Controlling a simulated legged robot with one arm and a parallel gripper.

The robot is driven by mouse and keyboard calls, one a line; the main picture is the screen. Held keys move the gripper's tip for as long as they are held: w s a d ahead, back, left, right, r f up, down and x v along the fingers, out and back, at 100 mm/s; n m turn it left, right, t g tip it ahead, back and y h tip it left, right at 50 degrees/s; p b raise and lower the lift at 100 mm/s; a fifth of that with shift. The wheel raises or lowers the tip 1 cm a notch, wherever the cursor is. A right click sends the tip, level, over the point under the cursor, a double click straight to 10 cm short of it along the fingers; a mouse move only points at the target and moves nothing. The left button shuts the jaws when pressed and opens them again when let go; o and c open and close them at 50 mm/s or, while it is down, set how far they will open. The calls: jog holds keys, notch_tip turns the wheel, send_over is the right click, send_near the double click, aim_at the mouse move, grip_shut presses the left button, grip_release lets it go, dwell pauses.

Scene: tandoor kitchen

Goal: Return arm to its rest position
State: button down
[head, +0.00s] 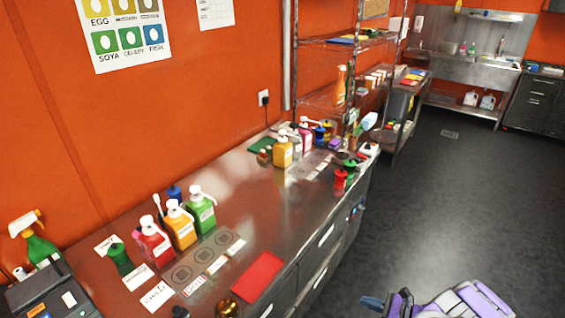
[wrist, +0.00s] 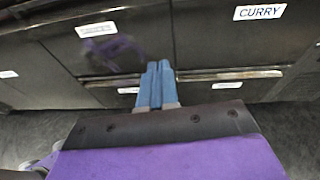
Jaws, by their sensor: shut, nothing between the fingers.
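My gripper (wrist: 158,84) shows in the wrist view with its two blue fingers pressed together and nothing between them. It points at the dark drawer fronts (wrist: 215,40) of the counter and does not appear to hold or touch anything. In the head view my purple and grey arm is folded low at the bottom right, over the floor and to the right of the counter (head: 235,165). A blue finger part of my gripper (head: 372,303) shows at the arm's left end there.
Red, yellow and green bottles (head: 178,226) and a red mat (head: 258,277) are on the counter. A drawer label reads CURRY (wrist: 260,12). A metal shelf rack (head: 335,60) and a sink (head: 465,70) stand further back. The dark floor (head: 450,200) on the right is clear.

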jog(key=w+a+r+n+g+y, duration=0.15)
jog(key=a+r+n+g, duration=0.45)
jog(key=a+r, duration=0.8)
jog(key=s+a+r+n+g+h, duration=0.1)
jog(key=s+a+r+n+g, duration=0.1)
jog(key=s+a+r+n, duration=0.35)
jog(key=s+a+r+n+g+h, duration=0.1)
jog(key=s+a+r+n+g, duration=0.15)
jog(key=r, duration=0.65)
jog(key=s+a+r+n+g+h, duration=0.1)
jog(key=s+r+n+h, duration=0.2)
jog(key=s, duration=0.5)
jog(key=s+a+r+n+g+h, duration=0.1)
jog(key=s+r+n+h, duration=0.2)
jog(key=s, duration=0.5)
jog(key=s+d+n+t+h, duration=0.1)
jog(key=s+d+n+h, duration=0.1)
jog(key=s, duration=0.4)
jog(key=s+d+r+n+t+h, duration=0.1)
jog(key=s+d+t+h, duration=0.1)
jog(key=s+d+h, duration=0.2)
jog(key=shift+s+d+r+n, duration=0.3)
jog(key=shift+s+d+n, duration=0.1)
jog(key=shift+s+d, duration=1)
jog(key=shift+a, duration=0.1)
